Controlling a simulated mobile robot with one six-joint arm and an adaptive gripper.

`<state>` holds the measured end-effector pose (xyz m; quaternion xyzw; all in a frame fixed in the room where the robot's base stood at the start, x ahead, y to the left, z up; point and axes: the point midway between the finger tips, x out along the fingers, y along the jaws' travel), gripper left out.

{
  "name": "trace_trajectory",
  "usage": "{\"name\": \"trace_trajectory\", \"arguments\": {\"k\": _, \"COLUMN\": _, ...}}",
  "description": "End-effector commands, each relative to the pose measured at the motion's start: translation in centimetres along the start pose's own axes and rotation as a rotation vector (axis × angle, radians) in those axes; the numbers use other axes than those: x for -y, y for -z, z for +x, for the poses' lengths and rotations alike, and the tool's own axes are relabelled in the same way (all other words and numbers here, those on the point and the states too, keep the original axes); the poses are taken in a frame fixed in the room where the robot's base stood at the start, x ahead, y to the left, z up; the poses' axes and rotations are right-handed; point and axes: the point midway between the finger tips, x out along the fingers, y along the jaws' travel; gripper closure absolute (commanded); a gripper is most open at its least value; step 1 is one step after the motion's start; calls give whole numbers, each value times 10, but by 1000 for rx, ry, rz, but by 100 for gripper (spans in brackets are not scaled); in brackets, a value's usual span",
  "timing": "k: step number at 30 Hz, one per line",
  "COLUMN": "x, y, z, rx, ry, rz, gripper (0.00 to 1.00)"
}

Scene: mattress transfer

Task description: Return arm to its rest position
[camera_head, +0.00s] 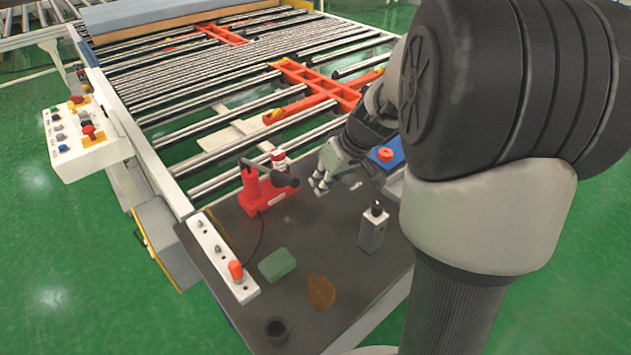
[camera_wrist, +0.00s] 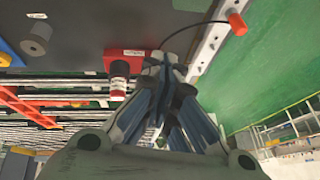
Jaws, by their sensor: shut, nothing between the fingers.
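My gripper (camera_head: 320,184) is at the end of my grey and black arm, above the back part of the dark table (camera_head: 225,245), just right of a red device with a black handle (camera_head: 266,192). In the wrist view my gripper (camera_wrist: 172,62) has its fingers together with nothing between them. The red device (camera_wrist: 122,64) shows to the left of the fingers there. The nearer links of my arm cover the right side of the head view and hide part of the table's right edge.
On the table are a grey box with a black top (camera_head: 373,228), a green block (camera_head: 277,264), a brown item (camera_head: 320,292) and a dark cup (camera_head: 277,329). A white switch strip (camera_head: 218,256) lines the left edge. A roller conveyor (camera_head: 215,140) is behind.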

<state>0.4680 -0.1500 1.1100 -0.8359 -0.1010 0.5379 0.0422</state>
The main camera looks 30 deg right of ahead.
Motion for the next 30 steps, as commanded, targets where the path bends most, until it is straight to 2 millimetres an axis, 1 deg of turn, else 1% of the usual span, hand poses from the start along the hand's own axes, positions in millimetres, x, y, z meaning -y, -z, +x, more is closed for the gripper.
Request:
{"name": "trace_trajectory", "arguments": {"k": 13, "x": 0, "y": 0, "z": 0, "rx": -1, "ry": 0, "rz": -1, "gripper": 100}}
{"name": "trace_trajectory", "arguments": {"k": 16, "x": 9, "y": 0, "z": -5, "rx": 3, "ry": -2, "rz": -5, "gripper": 100}}
{"name": "trace_trajectory", "arguments": {"k": 17, "x": 16, "y": -1, "z": -9, "rx": 6, "ry": -2, "rz": -9, "gripper": 100}}
{"name": "trace_trajectory", "arguments": {"k": 20, "x": 49, "y": -7, "z": -27, "rx": 21, "ry": -9, "rz": -17, "gripper": 100}}
{"name": "trace_trajectory", "arguments": {"k": 21, "x": 66, "y": -12, "z": -36, "rx": 28, "ry": -15, "rz": -21, "gripper": 100}}
{"name": "trace_trajectory", "arguments": {"k": 23, "x": 92, "y": -24, "z": -52, "rx": 41, "ry": -28, "rz": -25, "gripper": 100}}
{"name": "trace_trajectory", "arguments": {"k": 24, "x": 109, "y": -34, "z": -62, "rx": 49, "ry": -39, "rz": -26, "gripper": 100}}
{"name": "trace_trajectory", "arguments": {"k": 26, "x": 130, "y": -51, "z": -75, "rx": 60, "ry": -58, "rz": -25, "gripper": 100}}
{"name": "trace_trajectory", "arguments": {"k": 27, "x": 143, "y": -63, "z": -84, "rx": 64, "ry": -73, "rz": -23, "gripper": 100}}
{"name": "trace_trajectory", "arguments": {"k": 29, "x": 159, "y": -83, "z": -95, "rx": 67, "ry": -96, "rz": -19, "gripper": 100}}
{"name": "trace_trajectory", "arguments": {"k": 30, "x": 167, "y": -96, "z": -101, "rx": 66, "ry": -113, "rz": -15, "gripper": 100}}
